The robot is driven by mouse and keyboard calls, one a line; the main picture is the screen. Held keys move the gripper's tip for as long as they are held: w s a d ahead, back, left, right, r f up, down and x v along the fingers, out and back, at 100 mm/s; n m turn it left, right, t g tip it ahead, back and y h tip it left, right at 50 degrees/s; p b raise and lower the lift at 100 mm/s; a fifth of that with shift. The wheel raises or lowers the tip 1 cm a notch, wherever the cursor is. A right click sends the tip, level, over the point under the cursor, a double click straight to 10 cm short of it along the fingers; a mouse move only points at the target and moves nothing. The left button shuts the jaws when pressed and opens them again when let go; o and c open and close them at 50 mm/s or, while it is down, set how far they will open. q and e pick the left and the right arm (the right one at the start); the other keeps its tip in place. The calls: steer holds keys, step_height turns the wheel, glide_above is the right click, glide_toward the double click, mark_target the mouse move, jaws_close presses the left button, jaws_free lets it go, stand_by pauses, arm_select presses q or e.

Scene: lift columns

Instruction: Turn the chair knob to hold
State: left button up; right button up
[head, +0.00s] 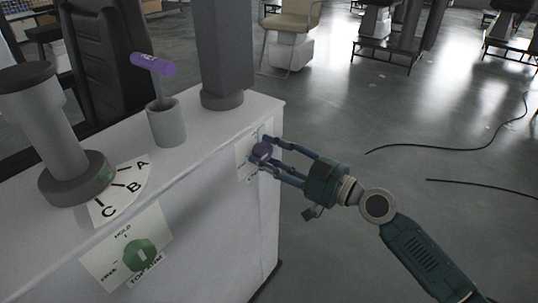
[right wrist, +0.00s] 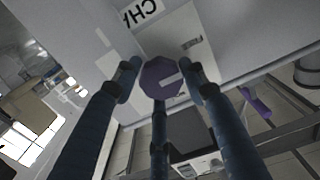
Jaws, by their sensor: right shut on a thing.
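A purple, many-sided knob (right wrist: 161,77) with a white mark sits on a pale label plate (right wrist: 186,32) on the side of the white console (head: 214,183). In the head view the knob (head: 262,151) is partly covered by fingers. My right gripper (head: 264,157) is shut on this knob, with fingers on both sides of it. A card starting with "CHA" (right wrist: 142,12) shows beside the plate in the right wrist view. The plate's small print is too small to read, so I cannot tell the knob's setting. My left gripper is not in view.
A green knob (head: 139,254) on another plate marked "HOLD" is on the console's near face. A grey lever (head: 47,130) by an A-B-C scale, a grey cup (head: 166,122) with a purple-handled stick, and a column (head: 224,50) stand on top. Dark cables (head: 470,149) lie on the floor at right.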

steer(key=shift+f, duration=0.2)
steer(key=m, duration=0.3)
steer(key=shift+s+a, duration=0.1)
steer(key=shift+m, duration=0.9)
steer(key=m+p, duration=0.1)
steer(key=m, duration=0.3)
steer(key=shift+s+a+m+p, duration=0.1)
steer(key=shift+m+p, duration=0.2)
steer(key=shift+p, duration=0.1)
steer(key=m+p, duration=0.2)
steer(key=m, duration=0.2)
steer(key=shift+r, duration=0.15)
steer(key=m+p, duration=0.2)
steer(key=m, duration=0.1)
steer(key=shift+m, duration=0.3)
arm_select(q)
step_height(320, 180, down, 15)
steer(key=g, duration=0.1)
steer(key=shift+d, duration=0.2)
arm_select(e)
steer(key=shift+m, duration=0.5)
